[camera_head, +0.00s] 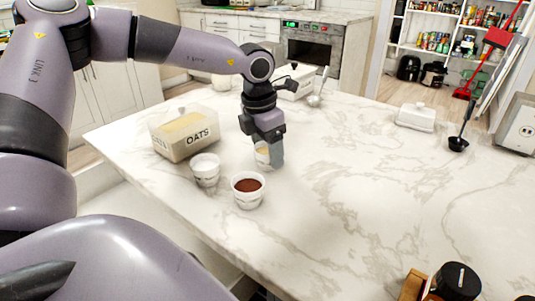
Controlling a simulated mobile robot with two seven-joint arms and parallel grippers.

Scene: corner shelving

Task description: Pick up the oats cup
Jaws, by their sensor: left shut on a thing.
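My left gripper (270,148) points down over the marble counter and is shut on a small white cup (260,155) with pale contents, which looks like the oats cup. The gripper's finger hides the cup's right part. I cannot tell whether the cup touches the counter. My right gripper does not show.
A white cup (205,170) and a cup with dark red-brown contents (248,190) stand close in front. A white lidded dish (416,117) and a black ladle (459,141) lie farther right. The marble counter (350,190) is clear in the middle.

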